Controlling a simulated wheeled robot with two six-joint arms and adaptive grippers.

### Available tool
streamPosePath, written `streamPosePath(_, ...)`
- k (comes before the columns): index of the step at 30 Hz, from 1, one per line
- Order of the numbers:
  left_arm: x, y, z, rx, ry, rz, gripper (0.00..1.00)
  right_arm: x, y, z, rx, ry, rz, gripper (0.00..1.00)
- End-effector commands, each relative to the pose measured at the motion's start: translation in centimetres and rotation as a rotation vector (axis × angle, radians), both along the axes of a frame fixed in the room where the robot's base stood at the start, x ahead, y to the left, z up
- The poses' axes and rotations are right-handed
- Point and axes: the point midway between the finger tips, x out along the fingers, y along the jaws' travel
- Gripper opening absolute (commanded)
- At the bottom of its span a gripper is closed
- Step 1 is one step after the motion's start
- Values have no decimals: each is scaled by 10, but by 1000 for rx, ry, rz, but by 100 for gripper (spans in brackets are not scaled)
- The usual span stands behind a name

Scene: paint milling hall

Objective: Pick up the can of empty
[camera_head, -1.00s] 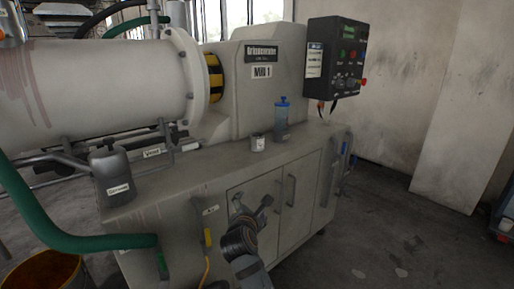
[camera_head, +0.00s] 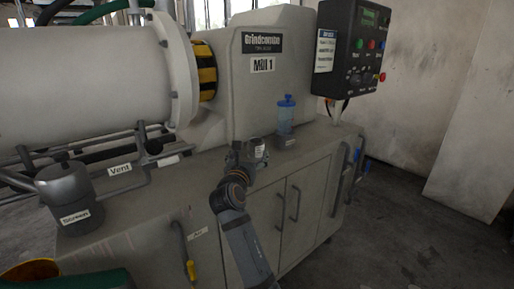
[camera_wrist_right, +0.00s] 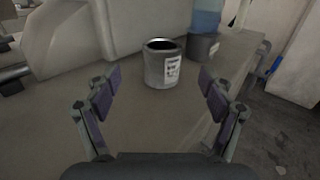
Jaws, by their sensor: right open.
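A small grey can (camera_wrist_right: 161,65) with a white label and a dark open top stands upright on the machine's counter in the right wrist view. In the head view the can (camera_head: 259,147) shows just past my right gripper (camera_head: 246,156), which partly covers it. My right gripper (camera_wrist_right: 158,98) is open, its two fingers apart on either side below the can, and nothing is between the fingertips. The can stands ahead of them, apart from both. The label's text is too small to read. My left gripper is not in view.
A blue bottle (camera_head: 286,115) stands in a grey holder (camera_wrist_right: 203,46) close to the right of the can. The mill housing (camera_head: 262,70) rises behind. The control box (camera_head: 349,48) hangs at the right. The counter (camera_wrist_right: 135,120) is bare before the can.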

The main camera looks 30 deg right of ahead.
Motion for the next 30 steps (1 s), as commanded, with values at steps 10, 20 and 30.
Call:
streamPosePath(10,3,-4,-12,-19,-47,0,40,28,-29,-1,1,2,-2,82)
streamPosePath(20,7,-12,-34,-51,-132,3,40,58,-61,-5,-1,1,-3,82)
streamPosePath(30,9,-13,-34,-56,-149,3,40,64,-67,-3,1,1,-1,78)
